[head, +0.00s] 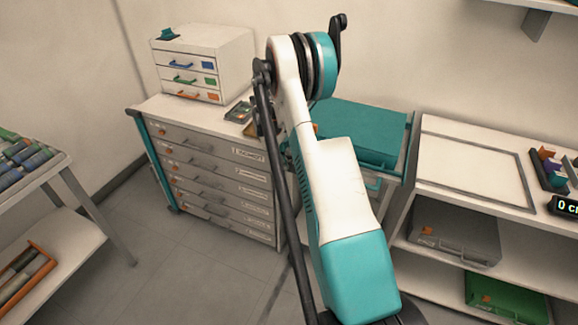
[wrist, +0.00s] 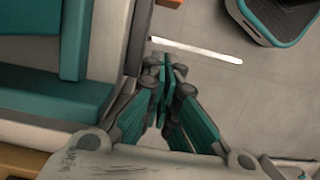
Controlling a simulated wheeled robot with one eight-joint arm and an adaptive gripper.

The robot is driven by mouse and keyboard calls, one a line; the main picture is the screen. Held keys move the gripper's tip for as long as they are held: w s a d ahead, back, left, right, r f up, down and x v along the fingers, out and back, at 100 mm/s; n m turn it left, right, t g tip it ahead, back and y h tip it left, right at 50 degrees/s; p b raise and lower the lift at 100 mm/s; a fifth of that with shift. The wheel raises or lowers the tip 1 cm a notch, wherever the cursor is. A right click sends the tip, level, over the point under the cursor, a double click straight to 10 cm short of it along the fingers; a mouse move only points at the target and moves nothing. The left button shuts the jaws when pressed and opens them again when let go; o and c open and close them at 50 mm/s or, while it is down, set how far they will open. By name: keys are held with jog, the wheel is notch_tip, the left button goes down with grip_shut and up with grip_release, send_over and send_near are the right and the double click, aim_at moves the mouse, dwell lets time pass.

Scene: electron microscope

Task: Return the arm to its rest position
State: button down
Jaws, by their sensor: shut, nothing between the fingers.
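My arm stands in the middle of the head view, white and teal, with its elbow raised high. It hides part of the furniture behind it. My gripper is not clearly visible in the head view. In the wrist view my gripper (wrist: 166,84) points down with its teal fingers together and nothing between them. Grey floor lies below the fingertips, and a furniture edge lies close on their left.
A drawer cabinet (head: 215,175) with a small drawer box (head: 205,66) on top stands behind my arm. A teal case (head: 352,133) sits right of it. A shelf unit (head: 470,165) is at right, a rack (head: 65,185) at left. Floor (head: 150,260) is clear between.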

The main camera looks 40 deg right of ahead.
jog(key=p+v, duration=0.3)
jog(key=v, duration=0.6)
jog(key=shift+s+r, duration=0.2)
jog(key=shift+r, duration=0.15)
jog(key=shift+a+r, duration=0.1)
